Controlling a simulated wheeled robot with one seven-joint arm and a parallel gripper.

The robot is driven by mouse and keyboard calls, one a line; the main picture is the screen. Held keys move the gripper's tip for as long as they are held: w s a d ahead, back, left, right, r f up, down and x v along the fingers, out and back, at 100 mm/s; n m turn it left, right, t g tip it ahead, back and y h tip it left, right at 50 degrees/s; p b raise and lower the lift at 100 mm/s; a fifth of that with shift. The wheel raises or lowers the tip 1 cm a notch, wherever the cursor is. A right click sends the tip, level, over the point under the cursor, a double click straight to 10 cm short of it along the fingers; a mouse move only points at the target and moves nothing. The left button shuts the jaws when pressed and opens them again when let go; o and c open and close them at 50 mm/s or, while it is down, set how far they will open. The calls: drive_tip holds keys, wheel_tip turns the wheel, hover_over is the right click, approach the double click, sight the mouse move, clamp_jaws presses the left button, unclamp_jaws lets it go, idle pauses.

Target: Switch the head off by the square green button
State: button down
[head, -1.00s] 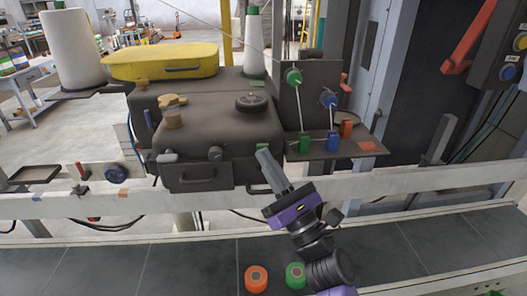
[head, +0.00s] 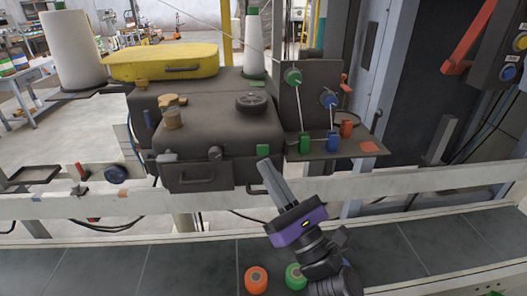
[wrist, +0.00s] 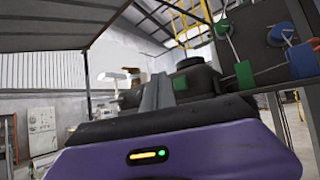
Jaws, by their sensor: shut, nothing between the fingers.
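The dark sewing head (head: 215,125) stands behind the rail. A small square green button (head: 262,155) is on the right of its front and also shows in the wrist view (wrist: 180,83). My gripper (head: 263,163) is shut and empty, its tips just below the button in the head view and partly covering its lower edge. The wrist view shows the closed fingers (wrist: 156,94) left of the button. I cannot tell whether they touch it. A small grey-green square (head: 165,155) sits on the left of the head's front.
A pale rail (head: 400,180) and dark conveyor (head: 190,265) run in front.

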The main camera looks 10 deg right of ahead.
drive_tip(key=s, duration=0.4)
drive_tip(key=shift+s, duration=0.1)
idle(0.3)
drive_tip(key=s+d+f+n+g+h, duration=0.2)
drive_tip(key=s+d+f+n+h, duration=0.2)
drive_tip(key=s+n, duration=0.6)
drive_tip(key=s+d+f+n+g+h, duration=0.2)
drive_tip(key=s+d+f+n+h, duration=0.2)
drive_tip(key=s+f+n, duration=0.4)
drive_tip(key=s+d+f+n+g+h, duration=0.2)
drive_tip(key=s+d+f+n+h, duration=0.3)
drive_tip(key=s+n, duration=0.6)
drive_tip(key=s+d+f, duration=0.1)
drive_tip(key=s+f, duration=0.1)
drive_tip(key=s, duration=0.5)
drive_tip(key=shift+s+n+g, duration=0.25)
drive_tip(key=shift+n+g, duration=0.05)
drive_tip(key=shift+g, duration=0.1)
